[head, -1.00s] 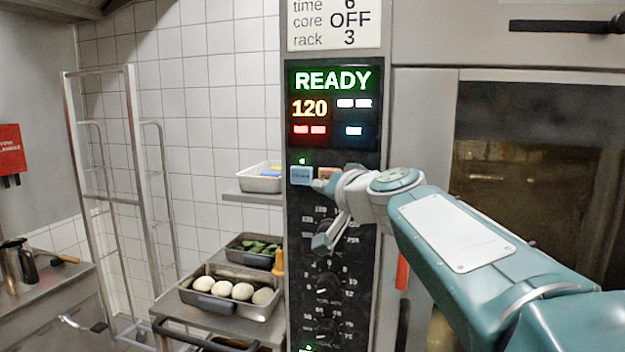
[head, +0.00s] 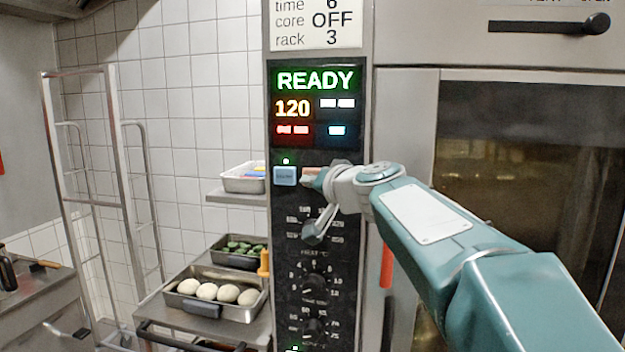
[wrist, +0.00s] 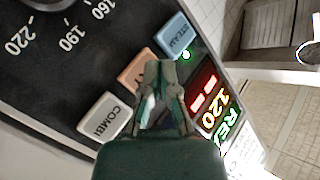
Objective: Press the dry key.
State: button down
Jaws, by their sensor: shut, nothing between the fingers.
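On the oven's black control panel (head: 318,165) there is a row of keys. The blue key (head: 285,176) reads STEAM in the wrist view (wrist: 173,36). Beside it is an orange key (head: 309,171), partly hidden by my gripper; in the wrist view (wrist: 133,77) its label is covered. A pale key (wrist: 104,117) reading COMBI lies on its other side. No label reading "dry" is visible. My gripper (wrist: 158,72) is shut and empty, its tips in front of the orange key's edge. I cannot tell whether they touch it.
A green light (head: 286,161) glows by the STEAM key. The display (head: 316,104) shows READY and 120. Below the keys are dials (head: 314,284). A trolley with a tray of pale dough balls (head: 213,309) stands left of the panel. The oven door (head: 530,180) is at right.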

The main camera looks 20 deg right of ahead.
dwell(0.8)
jog(key=shift+w+d+r, duration=0.1)
jog(key=shift+w+d, duration=0.15)
jog(key=shift+w, duration=0.05)
jog(key=shift+w+d, duration=0.2)
jog(key=shift+w, duration=0.15)
dwell(0.7)
dwell(0.4)
jog(key=shift+s+a, duration=0.45)
jog(key=shift+s, duration=0.25)
jog(key=shift+s+a, duration=0.4)
jog(key=shift+s, duration=0.35)
jog(key=shift+s+a, duration=0.45)
jog(key=shift+s, duration=0.25)
jog(key=shift+s+a, duration=0.4)
jog(key=shift+s, duration=0.35)
